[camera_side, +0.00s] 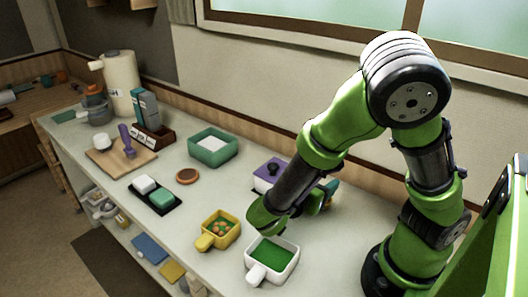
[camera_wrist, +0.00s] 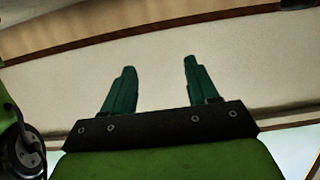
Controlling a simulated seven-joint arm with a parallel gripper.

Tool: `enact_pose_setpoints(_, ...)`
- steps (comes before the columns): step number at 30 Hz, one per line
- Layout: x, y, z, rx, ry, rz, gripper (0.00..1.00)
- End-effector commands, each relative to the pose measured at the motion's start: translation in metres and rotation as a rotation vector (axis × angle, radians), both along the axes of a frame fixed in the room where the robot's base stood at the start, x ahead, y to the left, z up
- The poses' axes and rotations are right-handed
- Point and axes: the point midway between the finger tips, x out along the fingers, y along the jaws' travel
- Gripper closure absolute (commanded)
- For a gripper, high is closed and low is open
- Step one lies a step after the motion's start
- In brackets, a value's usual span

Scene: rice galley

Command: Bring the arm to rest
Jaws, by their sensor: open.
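My arm is bent over the right part of the counter (camera_side: 220,180), with its forearm slanting down to the left. My gripper is low over the counter and turned toward the back wall, partly hidden behind my own wrist in the side view. In the wrist view my gripper (camera_wrist: 160,66) shows two teal fingers spread apart, with nothing between them. Beyond the fingers is the plain pale wall (camera_wrist: 240,60).
Near my wrist stand a white handled pan (camera_side: 288,274) with green contents, a yellow pan (camera_side: 204,242) with orange pieces and a purple-lidded container (camera_side: 267,172). Further left are a green bin (camera_side: 213,158), a black tray (camera_side: 172,207) and a cutting board (camera_side: 110,163).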

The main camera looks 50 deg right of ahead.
Motion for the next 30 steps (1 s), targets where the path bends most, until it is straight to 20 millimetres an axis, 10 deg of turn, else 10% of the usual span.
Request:
enact_pose_setpoints(8,0.001,0.000,-0.001,0.003,0.049,0.017,0.41)
enact_pose_setpoints(13,-0.008,0.007,-0.017,0.095,0.371,0.096,0.41)
enact_pose_setpoints(21,-0.041,0.049,-0.045,0.683,0.923,0.422,0.41)
enact_pose_setpoints(30,-0.024,0.101,0.011,1.101,0.793,1.173,0.41)
